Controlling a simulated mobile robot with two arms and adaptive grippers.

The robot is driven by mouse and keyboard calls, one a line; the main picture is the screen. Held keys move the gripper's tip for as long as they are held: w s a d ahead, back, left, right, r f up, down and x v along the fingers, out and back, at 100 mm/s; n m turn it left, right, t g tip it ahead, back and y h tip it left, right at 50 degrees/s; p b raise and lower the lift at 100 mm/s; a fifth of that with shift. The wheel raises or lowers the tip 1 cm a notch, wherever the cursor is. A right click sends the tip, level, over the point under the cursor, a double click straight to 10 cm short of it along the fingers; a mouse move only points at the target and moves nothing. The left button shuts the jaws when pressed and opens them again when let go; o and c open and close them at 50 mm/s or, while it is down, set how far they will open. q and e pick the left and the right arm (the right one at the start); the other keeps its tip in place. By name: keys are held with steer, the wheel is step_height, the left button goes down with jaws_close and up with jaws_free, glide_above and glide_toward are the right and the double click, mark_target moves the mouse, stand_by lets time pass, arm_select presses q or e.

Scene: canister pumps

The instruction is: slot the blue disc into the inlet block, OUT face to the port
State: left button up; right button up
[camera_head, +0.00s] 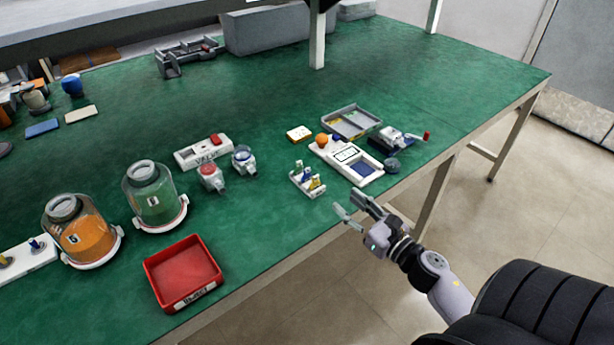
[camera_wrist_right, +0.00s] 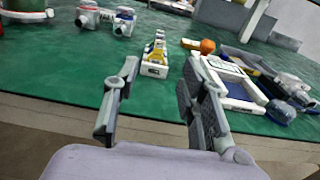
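A small white rack (camera_head: 307,181) stands near the table's front edge and holds several small upright pieces with blue, yellow and white parts; it also shows in the right wrist view (camera_wrist_right: 155,70). A blue disc among these pieces cannot be made out surely. I cannot tell for sure which thing is the inlet block; two small white fittings, one red-topped (camera_head: 212,176) and one blue-topped (camera_head: 244,160), stand left of the rack. My right gripper (camera_head: 352,204) is open and empty, off the table's front edge, right of and nearer than the rack. My left gripper is out of view.
A white device with a display (camera_head: 347,160), a grey tray (camera_head: 351,121) and a grey mechanism with a red end (camera_head: 402,137) lie right of the rack. A red bin (camera_head: 183,272) and two jars (camera_head: 155,196) stand left. Green table between bin and rack is clear.

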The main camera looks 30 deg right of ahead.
steer(key=p, duration=0.2)
glide_toward(308, 170)
steer(key=w, duration=0.4)
steer(key=shift+w+a+r, duration=0.1)
steer(key=shift+w+r, duration=0.05)
steer(key=shift+r, duration=0.05)
steer(key=w, duration=0.3)
steer(key=w+p, duration=0.1)
steer(key=w, duration=0.2)
steer(key=shift+w+a+f, duration=0.2)
steer(key=shift+a+f, duration=0.05)
steer(key=shift+s, duration=0.1)
steer(key=shift+c, duration=0.4)
jaws_close()
